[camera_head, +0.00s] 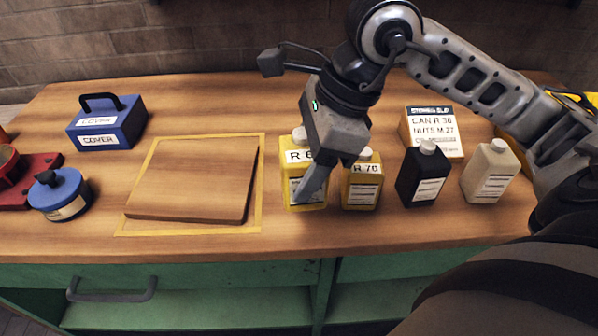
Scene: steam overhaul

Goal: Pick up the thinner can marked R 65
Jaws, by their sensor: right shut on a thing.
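A yellow can with a pale cap (290,172) stands upright on the wooden bench; its label begins "R 6", and the rest is hidden by my gripper. My right gripper (312,185) is at this can from above and in front, shut on it. The can's base looks to be on or very close to the bench top. A second yellow can marked R 76 (362,188) stands just to its right. My left gripper is not in view.
A black can (422,178) and a cream can (490,175) stand further right, before a sign (433,132) reading "CAN R 36". A wooden board (195,180) lies in a yellow outline at left. A blue cover box (107,125), a blue round pot (60,195) and red part (25,175) stand far left.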

